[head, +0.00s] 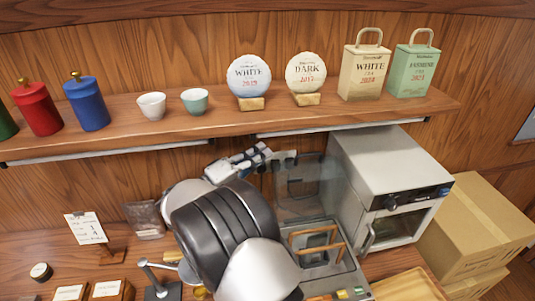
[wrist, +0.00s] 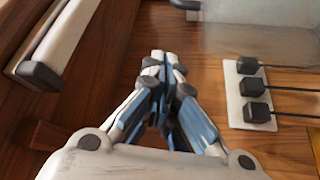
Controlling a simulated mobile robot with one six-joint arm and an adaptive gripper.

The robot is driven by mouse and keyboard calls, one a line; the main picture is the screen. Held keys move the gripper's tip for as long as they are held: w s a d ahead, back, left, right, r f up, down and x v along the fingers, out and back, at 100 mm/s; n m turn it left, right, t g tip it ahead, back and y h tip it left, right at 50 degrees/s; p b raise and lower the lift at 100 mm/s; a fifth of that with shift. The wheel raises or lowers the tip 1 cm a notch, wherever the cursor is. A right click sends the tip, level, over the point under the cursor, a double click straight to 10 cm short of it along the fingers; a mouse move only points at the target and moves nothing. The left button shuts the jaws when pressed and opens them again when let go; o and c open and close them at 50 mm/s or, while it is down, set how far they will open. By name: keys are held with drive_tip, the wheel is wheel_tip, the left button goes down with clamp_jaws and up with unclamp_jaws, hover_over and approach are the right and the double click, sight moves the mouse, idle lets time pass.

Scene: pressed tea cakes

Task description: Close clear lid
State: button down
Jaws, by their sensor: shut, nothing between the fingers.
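The clear lid (head: 303,190) stands raised, nearly upright, at the back of a grey machine (head: 345,279) with a wooden-handled basket (head: 315,245) inside. My gripper (head: 262,153) is just left of the lid's upper left edge, near the wooden back wall and below the shelf. In the wrist view my gripper (wrist: 163,56) has its fingertips together with nothing between them. A hazy clear panel, apparently the lid (wrist: 235,38), shows at the upper right there. I cannot tell whether a finger touches it. My arm hides the machine's left side.
A shelf (head: 200,124) with tins, cups and tea cakes runs just above my gripper. A white oven (head: 390,170) stands close right of the lid, with cardboard boxes (head: 485,225) beyond. A plug strip (wrist: 236,98) is on the wall. A wooden tray (head: 408,287) lies front right.

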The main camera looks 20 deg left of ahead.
sight(286, 162)
drive_tip(key=w+d, duration=0.1)
drive_tip(key=d, duration=0.1)
drive_tip(key=w+d, duration=0.1)
drive_tip(key=d, duration=0.1)
drive_tip(key=w+d, duration=0.1)
drive_tip(key=d, duration=0.1)
drive_tip(key=shift+w+d+r, duration=0.1)
drive_tip(key=shift+w, duration=0.2)
drive_tip(key=shift+s+d, duration=0.3)
drive_tip(key=shift+b, duration=0.3)
